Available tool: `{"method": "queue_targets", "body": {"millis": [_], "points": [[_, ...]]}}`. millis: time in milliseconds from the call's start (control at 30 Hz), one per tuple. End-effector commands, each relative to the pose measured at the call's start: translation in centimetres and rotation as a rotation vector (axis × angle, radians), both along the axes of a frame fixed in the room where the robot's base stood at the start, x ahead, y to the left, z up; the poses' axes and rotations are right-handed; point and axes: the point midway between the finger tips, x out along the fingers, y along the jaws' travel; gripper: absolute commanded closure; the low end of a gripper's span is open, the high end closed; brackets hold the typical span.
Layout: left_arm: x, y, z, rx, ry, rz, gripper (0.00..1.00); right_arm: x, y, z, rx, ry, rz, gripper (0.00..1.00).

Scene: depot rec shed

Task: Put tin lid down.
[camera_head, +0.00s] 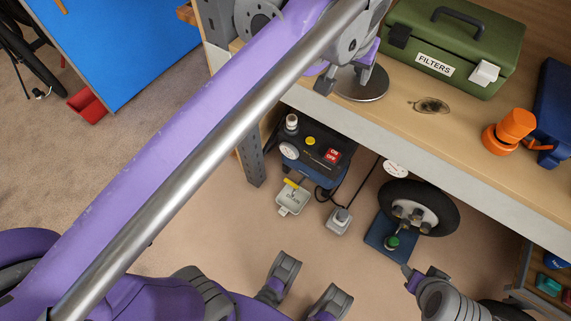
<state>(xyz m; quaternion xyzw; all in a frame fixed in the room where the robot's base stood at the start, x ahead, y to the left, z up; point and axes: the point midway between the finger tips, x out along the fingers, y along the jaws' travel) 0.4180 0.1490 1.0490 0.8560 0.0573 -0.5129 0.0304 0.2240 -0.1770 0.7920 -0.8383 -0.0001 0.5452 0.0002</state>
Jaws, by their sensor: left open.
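The tin lid (366,90) is a round, shiny metal disc. It appears to lie flat on the wooden workbench (400,118), close to its front edge. My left gripper (347,74) is right over the lid with its fingers apart and hides the lid's far part. I cannot tell whether a fingertip still touches the lid. What seems to be my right gripper (418,279) shows low in the picture, only in part, and its jaws cannot be made out.
A green FILTERS box (455,45), an orange object (509,131) and a dark stain (432,105) are on the bench. Below are a compressor (317,155), a small wheel (418,208) and a metal post (250,150). A blue board (120,45) stands at left.

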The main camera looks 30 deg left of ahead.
Motion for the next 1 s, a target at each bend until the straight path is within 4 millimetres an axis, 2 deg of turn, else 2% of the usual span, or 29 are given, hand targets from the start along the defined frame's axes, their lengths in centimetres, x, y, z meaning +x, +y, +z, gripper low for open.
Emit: {"method": "queue_targets", "body": {"millis": [33, 200, 300, 400, 500, 600, 867, 1000], "points": [[-2.0, 0.7, -3.1, 0.001, 0.010, -0.009, 0.32, 0.0, 0.0, 0.0, 0.000, 0.000, 0.000, 0.50], [-9.7, 2.1, -14.0, -0.002, 0.047, -0.064, 0.32, 0.0, 0.0, 0.0, 0.000, 0.000, 0.000, 0.50], [-14.0, 2.5, -19.5, -0.006, 0.060, -0.093, 0.32, 0.0, 0.0, 0.0, 0.000, 0.000, 0.000, 0.50], [-17.3, 2.7, -23.3, -0.008, 0.068, -0.113, 0.32, 0.0, 0.0, 0.0, 0.000, 0.000, 0.000, 0.50], [-19.0, 2.8, -25.3, -0.011, 0.073, -0.125, 0.32, 0.0, 0.0, 0.0, 0.000, 0.000, 0.000, 0.50], [-19.5, 2.8, -25.8, -0.011, 0.074, -0.131, 0.32, 0.0, 0.0, 0.0, 0.000, 0.000, 0.000, 0.50], [-19.4, 2.8, -25.6, -0.011, 0.073, -0.130, 0.32, 0.0, 0.0, 0.2, 0.000, -0.001, 0.000, 0.50], [-19.4, 2.7, -24.0, -0.011, 0.068, -0.130, 0.32, 0.0, 0.0, 1.8, 0.000, -0.006, 0.000, 0.50]]}}
